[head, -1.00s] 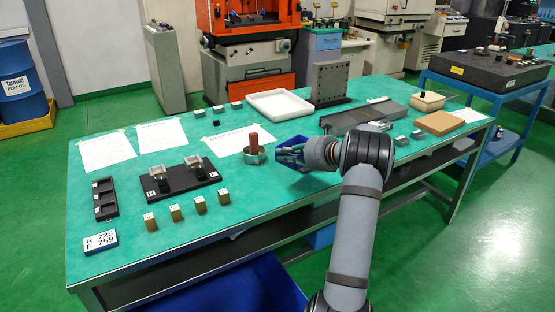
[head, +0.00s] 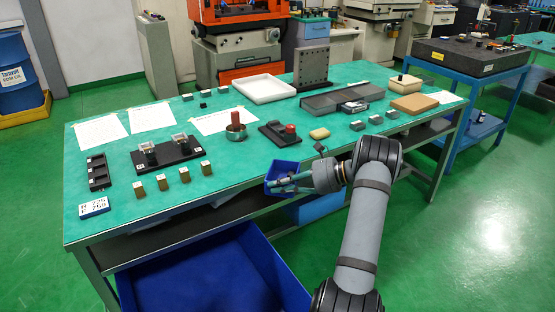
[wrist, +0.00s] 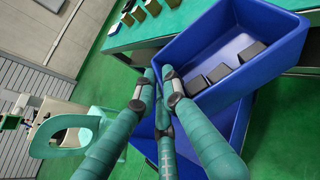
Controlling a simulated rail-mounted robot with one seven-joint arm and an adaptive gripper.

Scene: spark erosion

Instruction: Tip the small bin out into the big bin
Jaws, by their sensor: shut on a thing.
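The small blue bin (head: 283,165) hangs in the air just past the table's front edge. It looks roughly upright, and in the wrist view the small bin (wrist: 272,62) has several dark grey blocks (wrist: 228,68) on its floor. My gripper (head: 286,183) is shut on the small bin's near wall; the fingertips (wrist: 158,76) meet at its rim in the wrist view. The big blue bin (head: 205,275) stands low in front of the table, to the left of and below the small bin. Part of it (wrist: 145,145) shows beneath my fingers.
The green table (head: 230,180) lies behind the small bin. Open green floor lies right.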

